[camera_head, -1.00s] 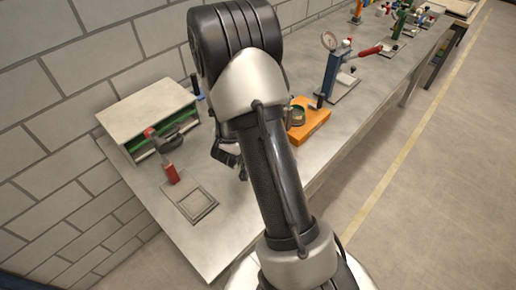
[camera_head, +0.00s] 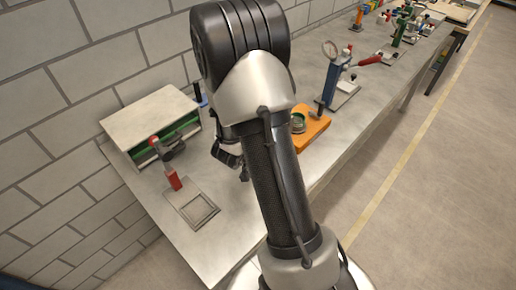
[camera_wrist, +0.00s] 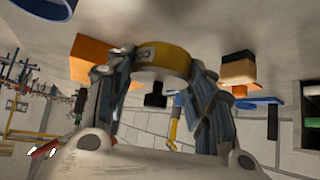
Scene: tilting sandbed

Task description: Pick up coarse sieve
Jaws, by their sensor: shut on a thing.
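The coarse sieve (camera_wrist: 168,56) is a short round piece with a yellow band and partly readable dark lettering, seen in the wrist view. It sits between the two fingers of my gripper (camera_wrist: 160,75), which is shut on it. A black knob-like part (camera_wrist: 156,96) shows just below the sieve in the picture; I cannot tell whether it belongs to it. In the head view my gripper (camera_head: 228,158) is partly hidden behind my arm, above the bench, and the sieve cannot be made out there.
An orange block (camera_head: 316,131) with a green-edged round piece stands right of my arm. A grey box (camera_head: 150,115) with a green inside and a red-handled clamp (camera_head: 173,178) by a square frame (camera_head: 199,209) are at left. A blue stand (camera_head: 330,85) is farther back.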

